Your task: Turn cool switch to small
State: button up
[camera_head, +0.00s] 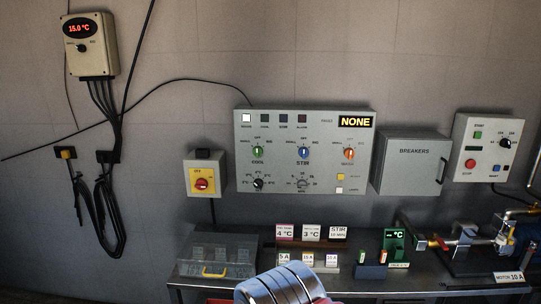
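The cool switch (257,153) is a green knob at the left of the upper knob row on the grey control panel (243,181). A COOL label is below it, OFF above it and SMALL appears at its upper left. Its pale pointer looks about upright, toward OFF, but it is small in this view. The blue STIR knob (304,153) and an orange knob (349,153) are to its right. A banded silver part of my arm shows at the bottom centre, well below the panel. My gripper's fingers are not in view.
Below, a bench (222,284) holds a grey case (215,254), label cards (312,233) and pipework. The panel's front is unobstructed.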

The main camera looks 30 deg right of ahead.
aim_at(258, 151)
jog(key=u, duration=0.05)
jog(key=i, duration=1)
jog(key=z, duration=0.05)
